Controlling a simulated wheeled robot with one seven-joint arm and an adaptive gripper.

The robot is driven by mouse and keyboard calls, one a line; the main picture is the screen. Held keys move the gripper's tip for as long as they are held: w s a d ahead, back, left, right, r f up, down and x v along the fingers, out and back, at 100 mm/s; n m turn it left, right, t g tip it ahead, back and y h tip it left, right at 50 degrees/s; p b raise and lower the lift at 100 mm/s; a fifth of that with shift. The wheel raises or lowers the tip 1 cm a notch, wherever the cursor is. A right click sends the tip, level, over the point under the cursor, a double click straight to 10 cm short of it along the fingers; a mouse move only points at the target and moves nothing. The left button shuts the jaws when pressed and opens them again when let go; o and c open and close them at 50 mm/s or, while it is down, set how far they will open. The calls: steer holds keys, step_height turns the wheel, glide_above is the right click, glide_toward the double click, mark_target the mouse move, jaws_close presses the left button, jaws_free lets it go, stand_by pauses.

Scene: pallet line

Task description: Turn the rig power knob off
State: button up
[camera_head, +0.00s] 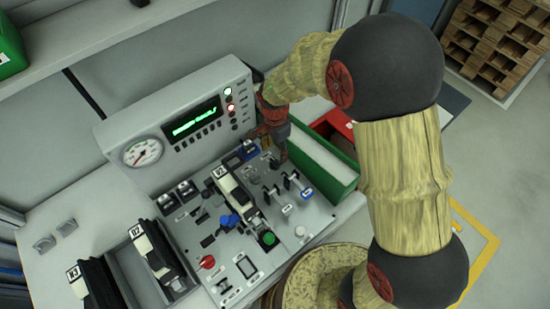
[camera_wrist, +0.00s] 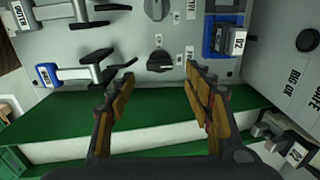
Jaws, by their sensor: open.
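A dark knob (camera_wrist: 160,61) on the grey control panel (camera_wrist: 130,38) lies between and just beyond my fingertips in the wrist view. A larger grey knob (camera_wrist: 157,9) is above it, at the picture's top edge. Small labels sit beside both knobs, but I cannot read them well enough to tell which is the rig power knob. My gripper (camera_wrist: 159,72) is open and empty, with one finger on each side of the dark knob. I cannot tell whether they touch the panel. In the head view, my gripper (camera_head: 275,138) is over the panel's upper right part, which it partly hides.
Black-handled levers (camera_wrist: 92,65) stand left of the knob in the wrist view, and a blue-based switch (camera_wrist: 228,38) stands right. A green bin (camera_head: 325,188) and a red bin (camera_head: 338,127) adjoin the panel. A display console (camera_head: 180,115) rises behind it.

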mark_target(275, 161)
step_height(275, 161, down, 6)
steer(key=shift+r+b, duration=0.1)
steer(key=shift+b, duration=0.35)
steer(key=shift+c, duration=1.4)
steer(key=c, duration=0.9)
